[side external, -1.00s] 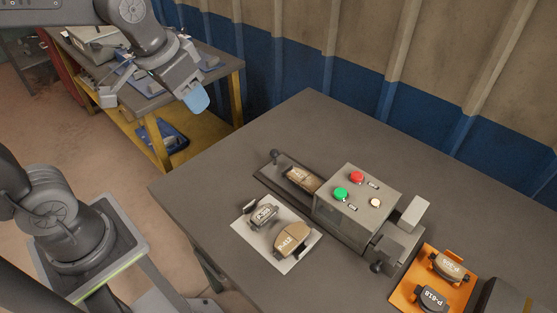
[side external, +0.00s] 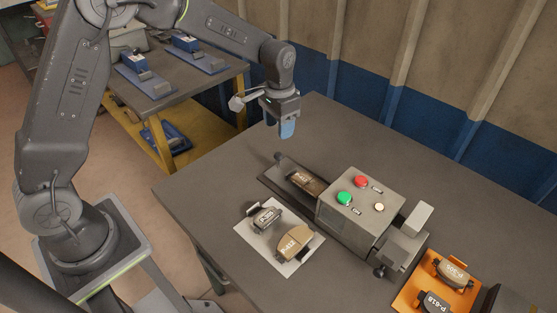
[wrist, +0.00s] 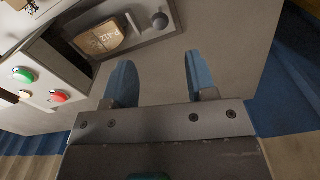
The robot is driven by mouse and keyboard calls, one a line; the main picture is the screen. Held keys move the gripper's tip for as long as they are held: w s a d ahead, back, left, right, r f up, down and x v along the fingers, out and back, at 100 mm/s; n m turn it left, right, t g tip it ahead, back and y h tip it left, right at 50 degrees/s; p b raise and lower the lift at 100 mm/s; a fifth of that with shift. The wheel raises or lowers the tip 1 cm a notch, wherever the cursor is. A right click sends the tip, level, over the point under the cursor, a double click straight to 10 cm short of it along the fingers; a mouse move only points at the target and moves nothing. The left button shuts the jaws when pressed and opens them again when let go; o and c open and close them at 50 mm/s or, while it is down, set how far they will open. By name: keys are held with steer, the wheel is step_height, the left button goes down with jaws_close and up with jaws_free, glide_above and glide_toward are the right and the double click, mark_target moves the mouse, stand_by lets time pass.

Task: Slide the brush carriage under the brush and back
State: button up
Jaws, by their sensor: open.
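The brush machine (side external: 358,212) is a grey box with red, green and pale buttons on top; its brush is hidden inside. A dark carriage track (side external: 268,178) runs out of its left side. A brown brake shoe (side external: 307,181) lies on the carriage there, and it also shows in the wrist view (wrist: 103,37). A round dark knob (side external: 280,157) stands at the track's far left end; in the wrist view the knob (wrist: 160,20) is beyond my fingertips. My gripper (side external: 287,130) has blue fingers, open and empty, above the table's back edge, apart from the knob.
A white sheet (side external: 284,262) with two brake shoes lies in front of the machine. An orange tray (side external: 405,295) with two more is at the right. A second knob (side external: 379,271) is at the machine's right end. The table's left part is clear; a ribbed wall stands behind.

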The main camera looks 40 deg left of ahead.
mark_target(279, 153)
step_height(279, 153, down, 13)
steer(key=shift+r, duration=0.2)
stand_by(0.3)
jaws_close()
stand_by(0.4)
